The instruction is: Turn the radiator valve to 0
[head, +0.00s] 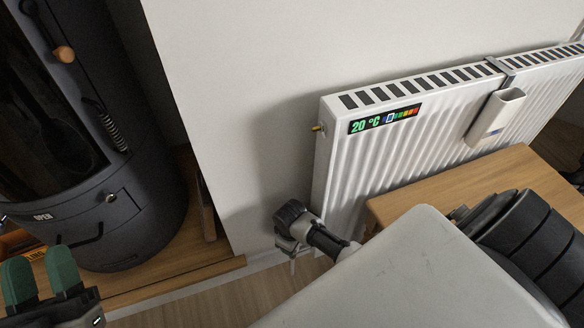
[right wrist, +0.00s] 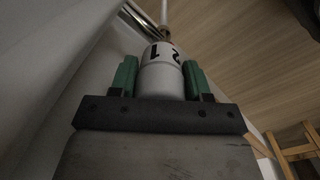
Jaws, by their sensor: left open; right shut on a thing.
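The white radiator (head: 350,165) stands against the wall, right of centre in the head view. Its valve (right wrist: 160,78) shows in the right wrist view as a white round knob with the dark figures 1 and 2 on it. My right gripper (right wrist: 160,64) is shut on the knob, one green finger on each side. Any index mark and the other figures are hidden or turned away. In the head view I cannot make out the knob. My left gripper (head: 40,270) is open and empty at the lower left, its green fingers pointing up, well away from the radiator.
A dark stove (head: 95,130) stands at the left. A wooden table (head: 505,165) stands close in front of the radiator. A thermometer strip (head: 385,118) reading 20 °C and a white holder (head: 495,115) are on the radiator. Some floor (head: 225,300) is clear between stove and radiator.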

